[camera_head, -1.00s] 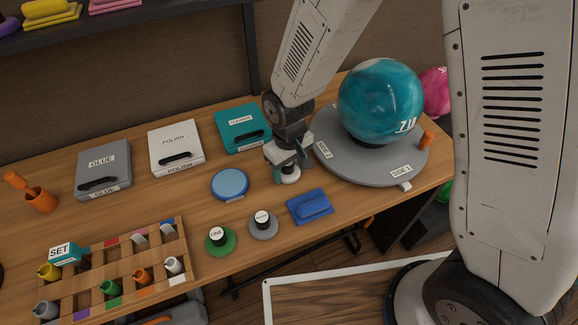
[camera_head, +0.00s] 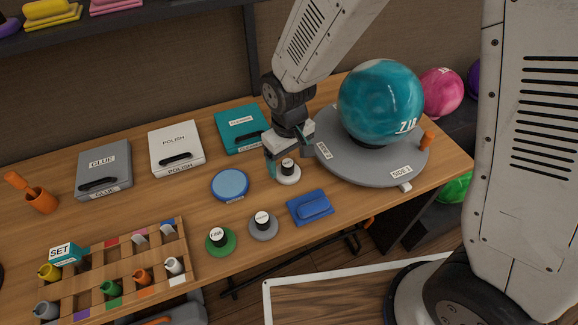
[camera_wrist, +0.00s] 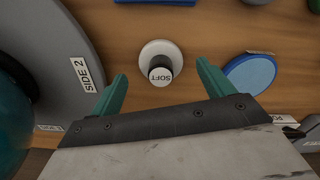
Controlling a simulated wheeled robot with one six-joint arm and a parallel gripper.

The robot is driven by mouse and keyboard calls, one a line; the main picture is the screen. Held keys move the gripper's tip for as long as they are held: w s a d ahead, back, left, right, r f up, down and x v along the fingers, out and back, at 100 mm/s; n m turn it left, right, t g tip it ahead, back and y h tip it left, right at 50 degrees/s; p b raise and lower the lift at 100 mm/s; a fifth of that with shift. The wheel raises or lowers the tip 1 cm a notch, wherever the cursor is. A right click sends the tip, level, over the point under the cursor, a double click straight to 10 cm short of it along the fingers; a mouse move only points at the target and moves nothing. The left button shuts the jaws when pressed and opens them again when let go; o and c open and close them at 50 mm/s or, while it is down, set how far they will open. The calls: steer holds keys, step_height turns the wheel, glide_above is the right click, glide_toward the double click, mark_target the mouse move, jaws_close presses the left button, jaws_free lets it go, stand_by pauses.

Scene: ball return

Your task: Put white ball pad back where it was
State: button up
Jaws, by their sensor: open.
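The green pad (camera_head: 221,241) and grey pad (camera_head: 263,225) stand to the left. A blue block (camera_head: 311,208) and round blue disc (camera_head: 230,185) lie nearby. The turntable (camera_head: 350,170) with the teal ball (camera_head: 380,100) is close on the right. Labelled boxes stand behind.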

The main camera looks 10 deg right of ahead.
mark_target(289, 165)
step_height(289, 165, up, 8)
steer(key=s+d+r+m, duration=0.3)
steer(key=s+d+r, duration=0.4)
steer(key=d+r, duration=0.55)
steer(key=s+d+r+m+t, duration=0.1)
steer(key=s+d+r+m, duration=0.2)
steer(key=s+d, duration=0.5)
steer(key=s+r, duration=0.1)
steer(key=s, duration=0.3)
